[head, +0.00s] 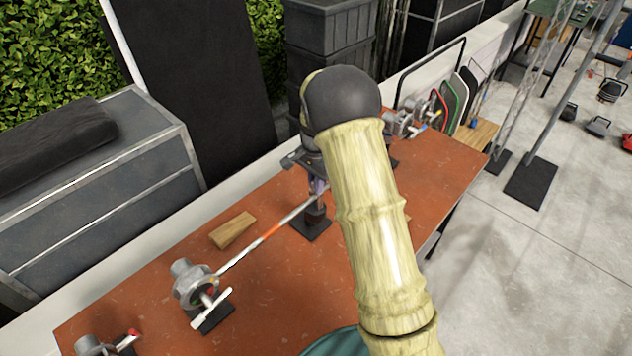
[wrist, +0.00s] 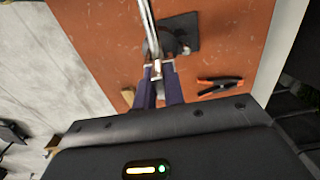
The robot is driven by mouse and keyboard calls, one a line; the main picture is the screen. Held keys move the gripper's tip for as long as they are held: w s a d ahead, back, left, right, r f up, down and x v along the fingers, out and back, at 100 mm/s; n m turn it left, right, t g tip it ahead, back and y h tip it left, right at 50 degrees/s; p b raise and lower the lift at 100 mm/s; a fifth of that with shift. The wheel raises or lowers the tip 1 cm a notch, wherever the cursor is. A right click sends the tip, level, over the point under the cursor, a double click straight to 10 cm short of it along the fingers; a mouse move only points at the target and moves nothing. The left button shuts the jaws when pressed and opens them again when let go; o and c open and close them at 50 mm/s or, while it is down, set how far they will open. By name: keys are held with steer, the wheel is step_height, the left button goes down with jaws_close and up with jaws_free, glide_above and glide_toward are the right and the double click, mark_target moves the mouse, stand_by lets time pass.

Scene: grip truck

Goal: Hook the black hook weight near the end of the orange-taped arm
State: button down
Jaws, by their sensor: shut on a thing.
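A silver arm (head: 296,211) with a band of orange tape (head: 270,232) reaches from a grey clamp head (head: 190,284) up toward my gripper. In the wrist view the silver arm (wrist: 149,27) runs down to the fingertips. My gripper (head: 317,186) has purple fingers, shut on a small piece at the tips, also seen in the wrist view (wrist: 158,70). A dark cylinder (head: 316,214), seemingly the black hook weight, shows directly under the fingers, above a black plate. Its hook and its contact with the arm are hidden.
The black plate (head: 311,229) lies on the red-brown table (head: 290,290). A wooden wedge (head: 232,230) lies left of the arm. In the wrist view a black and orange spring clamp (wrist: 220,86) lies to the right. More grip heads (head: 405,122) stand at the far end.

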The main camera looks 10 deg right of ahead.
stand_by(0.3)
steer(key=c, duration=1.4)
jaws_free()
step_height(320, 180, up, 17)
steer(key=b, duration=0.3)
steer(key=shift+r+b, duration=0.2)
steer(key=shift+b, duration=0.15)
steer(key=s+d+f+n+t, duration=0.1)
steer(key=s+f+n, duration=0.4)
steer(key=s, duration=0.7)
steer(key=s+d+f+n+t, duration=0.1)
steer(key=s+f+n, duration=0.4)
steer(key=s, duration=0.8)
steer(key=shift+d+f+n+t, duration=0.3)
steer(key=shift+d+f+n, duration=0.15)
steer(key=shift+f, duration=0.45)
